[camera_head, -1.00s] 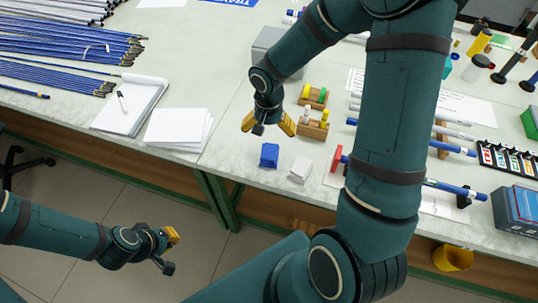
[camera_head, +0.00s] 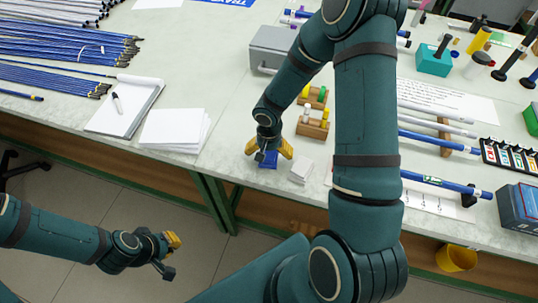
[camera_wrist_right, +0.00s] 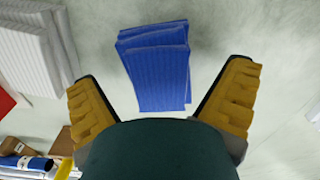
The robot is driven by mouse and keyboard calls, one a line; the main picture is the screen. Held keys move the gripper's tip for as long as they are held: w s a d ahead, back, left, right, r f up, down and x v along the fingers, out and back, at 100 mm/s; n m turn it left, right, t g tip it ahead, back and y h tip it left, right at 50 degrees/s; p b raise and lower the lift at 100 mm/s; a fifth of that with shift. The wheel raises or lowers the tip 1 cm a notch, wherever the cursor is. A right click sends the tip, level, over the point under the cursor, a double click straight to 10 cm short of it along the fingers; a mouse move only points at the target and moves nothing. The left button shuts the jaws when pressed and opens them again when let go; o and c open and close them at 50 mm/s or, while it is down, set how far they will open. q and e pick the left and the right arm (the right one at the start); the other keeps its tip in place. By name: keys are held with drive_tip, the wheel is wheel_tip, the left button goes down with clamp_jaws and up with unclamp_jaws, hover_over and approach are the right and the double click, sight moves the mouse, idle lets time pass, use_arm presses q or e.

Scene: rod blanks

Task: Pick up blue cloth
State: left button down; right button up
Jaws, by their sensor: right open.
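The blue cloth (camera_head: 268,164) lies folded on the table near its front edge, partly hidden by my right gripper in the head view. In the right wrist view the blue cloth (camera_wrist_right: 157,65) lies ahead of and between the open fingers, apart from both. My right gripper (camera_head: 268,152) is open, with yellow finger pads, just above the cloth; it also shows in the wrist view (camera_wrist_right: 162,100). My left gripper (camera_head: 171,254) is off to the lower left, in front of the table and away from the cloth; its finger gap is not clear.
A folded white cloth (camera_head: 300,170) lies just right of the blue one. Wooden blocks with coloured pegs (camera_head: 313,124) stand behind. White paper (camera_head: 175,128) and a notepad (camera_head: 125,105) lie to the left. Blue and white rods (camera_head: 440,143) are on the right.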

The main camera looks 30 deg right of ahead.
drive_tip(key=shift+f, duration=0.25)
drive_tip(key=c, duration=1.3)
drive_tip(key=shift+r, duration=0.15)
wheel_tip(320, 180, up, 10)
drive_tip(key=shift+f+p, duration=0.1)
drive_tip(key=shift+p, duration=0.85)
drive_tip(key=o, duration=0.5)
drive_tip(key=c, duration=0.4)
